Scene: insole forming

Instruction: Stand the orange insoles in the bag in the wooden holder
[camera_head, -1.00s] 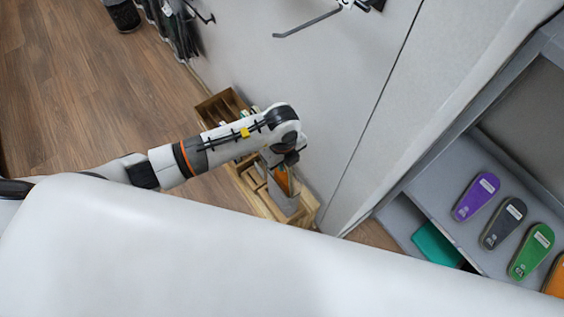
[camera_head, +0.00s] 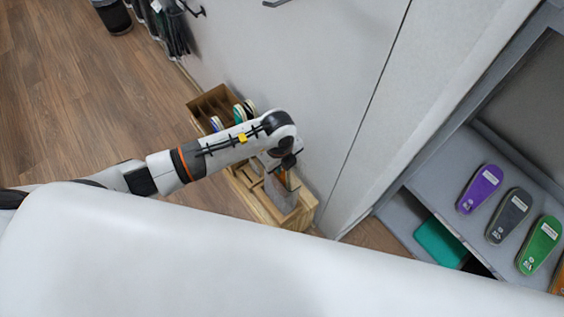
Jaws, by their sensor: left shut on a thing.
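My left gripper (camera_head: 286,165) is at the end of my left arm, pointing down over the wooden holder (camera_head: 306,215). It is shut on the top of a clear bag (camera_head: 280,192). Some orange of the insoles (camera_head: 289,180) shows inside the bag, just below the gripper. The bag hangs or stands upright in the front right part of the holder; I cannot tell whether its bottom touches. My arm hides the middle of the holder. My right gripper is not in view.
The holder stands on the wood floor against a grey wall (camera_head: 310,70). Several insoles stand in its back part (camera_head: 241,112). At right, a shelf carries a purple insole (camera_head: 480,189), a grey one (camera_head: 508,216) and a green one (camera_head: 539,245). A teal item (camera_head: 440,243) lies below.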

